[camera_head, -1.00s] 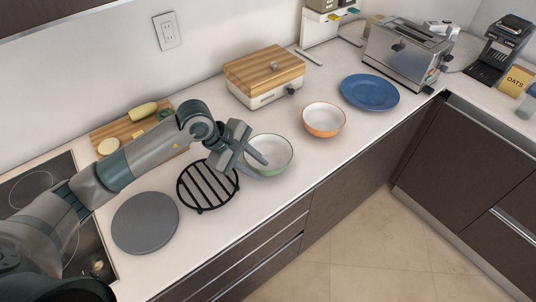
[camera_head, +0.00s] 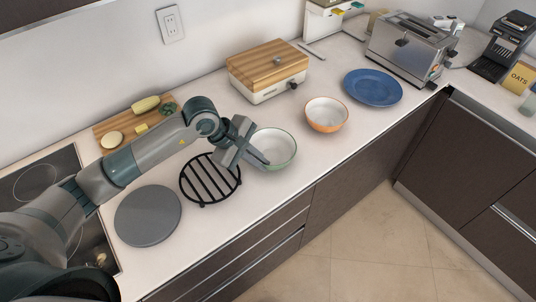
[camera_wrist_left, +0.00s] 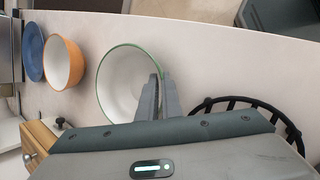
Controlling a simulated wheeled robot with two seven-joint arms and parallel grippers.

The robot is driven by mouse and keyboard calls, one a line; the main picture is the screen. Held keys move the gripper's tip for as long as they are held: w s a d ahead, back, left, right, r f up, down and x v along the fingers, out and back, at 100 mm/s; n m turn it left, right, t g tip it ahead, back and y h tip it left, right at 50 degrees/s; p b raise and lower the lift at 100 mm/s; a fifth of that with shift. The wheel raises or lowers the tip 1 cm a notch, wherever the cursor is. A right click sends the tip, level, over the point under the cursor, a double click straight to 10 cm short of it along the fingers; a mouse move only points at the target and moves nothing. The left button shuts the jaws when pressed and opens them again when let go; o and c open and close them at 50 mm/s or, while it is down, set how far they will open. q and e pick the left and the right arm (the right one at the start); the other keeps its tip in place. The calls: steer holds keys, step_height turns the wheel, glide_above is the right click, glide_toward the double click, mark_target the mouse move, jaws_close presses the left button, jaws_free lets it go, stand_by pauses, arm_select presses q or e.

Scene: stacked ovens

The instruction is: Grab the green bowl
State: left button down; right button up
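The green bowl (camera_head: 276,147), pale inside with a green rim, stands upright on the counter in the head view. In the left wrist view the bowl (camera_wrist_left: 118,85) lies just ahead of my left gripper. My left gripper (camera_head: 262,162) is at the bowl's near left side. Its two fingers (camera_wrist_left: 160,97) are close together on either side of the bowl's rim and look shut on it. The fingers hide a small part of the rim. My right gripper is not in view.
A black round trivet (camera_head: 210,181) lies just left of the bowl. An orange bowl (camera_head: 326,116) and a blue plate (camera_head: 373,88) are to its right. A wood-topped box (camera_head: 268,72) stands behind. A grey disc (camera_head: 147,215) and a cutting board (camera_head: 112,124) are further left.

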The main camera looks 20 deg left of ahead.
arm_select(q)
steer(key=shift+r+b, duration=0.7)
steer(key=shift+r, duration=0.1)
step_height(320, 180, up, 2)
steer(key=shift+r+b, duration=0.15)
steer(key=shift+b, duration=0.55)
steer(key=s+d+r+b, duration=0.4)
steer(key=s+d+r, duration=0.3)
steer(key=s+d, duration=0.1)
steer(key=shift+s, duration=0.35)
